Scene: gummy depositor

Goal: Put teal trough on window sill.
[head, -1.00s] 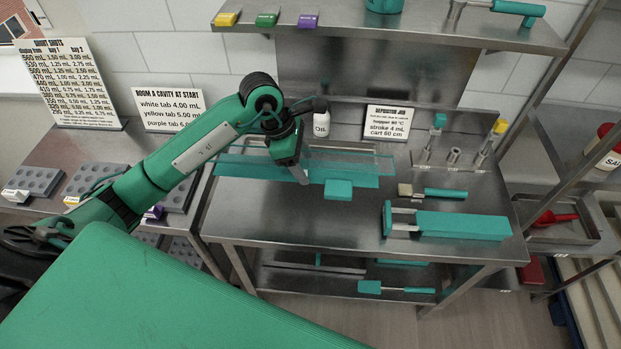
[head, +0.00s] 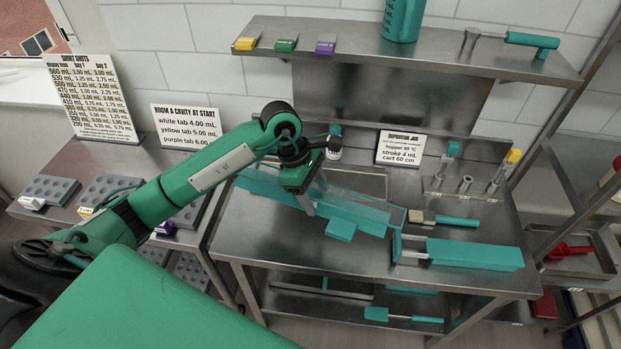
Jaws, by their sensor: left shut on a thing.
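The teal trough (head: 362,214) is a long, partly see-through channel above the steel table, slanting down toward the right. A small teal block (head: 341,230) shows at its near side; I cannot tell whether it is part of the trough. My left gripper (head: 307,203) points down and is shut on the trough, hiding part of its left half. The white window sill (head: 25,90) lies at the far left, below a window and partly behind a sign. My right gripper is not in view.
The steel table (head: 275,240) also carries a teal long-bodied tool (head: 470,254) and a brush (head: 455,221), close to the trough's right end. A shelf (head: 400,50) with coloured tabs overhangs behind. Signs (head: 95,100) and grey mould trays (head: 50,188) stand at left.

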